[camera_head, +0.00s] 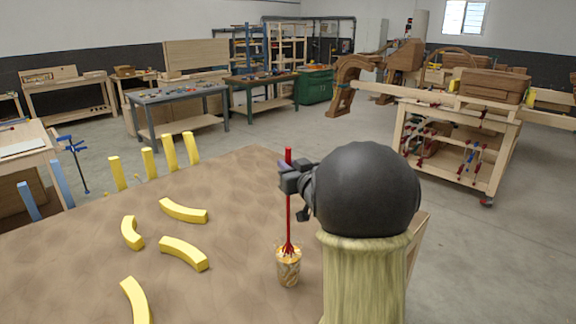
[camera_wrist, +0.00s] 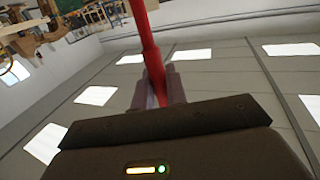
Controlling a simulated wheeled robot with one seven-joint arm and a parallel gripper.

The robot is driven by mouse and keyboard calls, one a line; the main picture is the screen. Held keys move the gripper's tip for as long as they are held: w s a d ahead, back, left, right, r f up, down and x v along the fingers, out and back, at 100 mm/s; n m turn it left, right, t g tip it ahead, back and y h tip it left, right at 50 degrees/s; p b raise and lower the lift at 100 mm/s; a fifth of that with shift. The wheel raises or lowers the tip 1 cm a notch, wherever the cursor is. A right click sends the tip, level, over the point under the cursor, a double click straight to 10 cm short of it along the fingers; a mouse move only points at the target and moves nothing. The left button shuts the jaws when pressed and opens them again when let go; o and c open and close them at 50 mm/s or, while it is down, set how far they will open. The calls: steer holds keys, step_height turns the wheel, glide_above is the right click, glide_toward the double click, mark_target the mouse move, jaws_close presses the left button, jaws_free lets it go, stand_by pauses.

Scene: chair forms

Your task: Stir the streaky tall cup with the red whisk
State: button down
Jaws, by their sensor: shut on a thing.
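The red whisk (camera_head: 288,211) stands upright, its shaft held in my gripper (camera_head: 289,179). Its lower end is at the mouth of the streaky tall cup (camera_head: 289,272), and the tip appears to be inside; the cup wall hides how deep. The cup stands upright on the brown table near its right side. My gripper is above the cup and shut on the whisk shaft. In the wrist view the red shaft (camera_wrist: 149,50) runs between the two fingers (camera_wrist: 162,88).
Several yellow curved pieces (camera_head: 184,253) lie on the brown table (camera_head: 90,262) left of the cup. Several yellow upright pieces (camera_head: 168,151) stand along its far edge. Blue pieces (camera_head: 62,184) are at the far left. The table between the curved pieces and the cup is clear.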

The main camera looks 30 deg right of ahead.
steer(key=shift+f+b, duration=1.2)
steer(key=shift+f, duration=0.4)
steer(key=shift+d+r+y+p, duration=0.1)
steer(key=shift+y+p, duration=0.2)
steer(key=shift+p, duration=0.15)
steer(key=shift+r+n+y+p, duration=0.1)
steer(key=shift+n+y+p, duration=0.7)
steer(key=shift+y, duration=0.1)
steer(key=n+y+p, duration=0.1)
steer(key=y, duration=0.1)
steer(key=n+g+y+p, duration=0.1)
steer(key=n+y+p, duration=0.1)
steer(key=shift+g+y, duration=0.3)
steer(key=shift+y, duration=0.1)
steer(key=n+g+y+p, duration=0.2)
steer(key=y, duration=0.1)
steer(key=shift+w+n, duration=0.1)
steer(key=shift+n, duration=0.3)
steer(key=shift+f+n+g+y+p, duration=0.2)
steer(key=shift+n+g+y+p, duration=0.15)
steer(key=shift+y, duration=0.25)
steer(key=shift+h+b, duration=0.3)
steer(key=shift+h, duration=0.1)
